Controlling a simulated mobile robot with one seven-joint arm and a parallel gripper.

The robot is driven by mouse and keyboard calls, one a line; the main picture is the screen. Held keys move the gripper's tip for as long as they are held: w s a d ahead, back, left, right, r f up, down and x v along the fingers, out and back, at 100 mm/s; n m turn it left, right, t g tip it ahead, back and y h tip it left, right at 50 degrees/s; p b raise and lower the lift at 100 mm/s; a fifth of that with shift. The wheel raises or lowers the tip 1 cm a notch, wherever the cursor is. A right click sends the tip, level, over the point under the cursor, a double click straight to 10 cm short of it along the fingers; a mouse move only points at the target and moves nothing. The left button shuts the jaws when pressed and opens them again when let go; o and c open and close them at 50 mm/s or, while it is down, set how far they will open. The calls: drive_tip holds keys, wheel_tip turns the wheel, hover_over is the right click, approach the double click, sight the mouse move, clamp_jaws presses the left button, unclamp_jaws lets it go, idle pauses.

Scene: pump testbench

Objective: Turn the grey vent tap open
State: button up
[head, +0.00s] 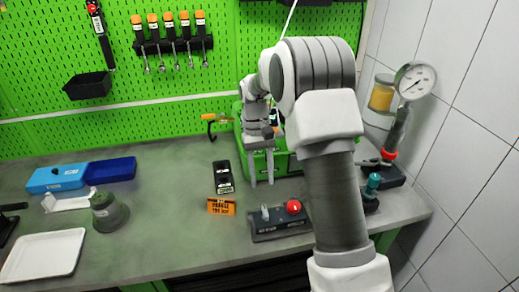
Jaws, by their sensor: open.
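My gripper (262,180) hangs over the middle of the bench with its two fingers pointing down, apart and empty. A gauge stand at the right of the bench carries a round pressure gauge (414,81) and a yellow-filled jar (382,94). A small grey lever-like part (374,163) shows low on this stand, beside a red collar (388,155); I cannot tell surely whether it is the vent tap, or its position. A teal knob (374,181) stands just in front. My gripper is well left of the stand, and my arm partly hides that area.
A dark box with a red button (293,207) and a small grey lever (265,212) sits in front of my gripper. An orange sign (221,207), blue box (58,178), green-grey pot (108,212) and white tray (42,255) lie left. A tiled wall bounds the right.

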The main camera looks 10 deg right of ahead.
drive_tip(key=v, duration=0.8)
drive_tip(key=shift+r, duration=0.2)
drive_tip(key=shift+w, duration=0.1)
drive_tip(key=s+r+t, duration=0.5)
drive_tip(key=s+r, duration=0.6)
drive_tip(key=s, duration=0.1)
drive_tip(key=s+f+t, duration=0.1)
drive_tip(key=s+t, duration=0.4)
drive_tip(key=s, duration=1)
drive_tip(key=shift+s+f, duration=0.3)
drive_tip(key=shift+f, duration=0.05)
drive_tip(key=shift+d, duration=0.15)
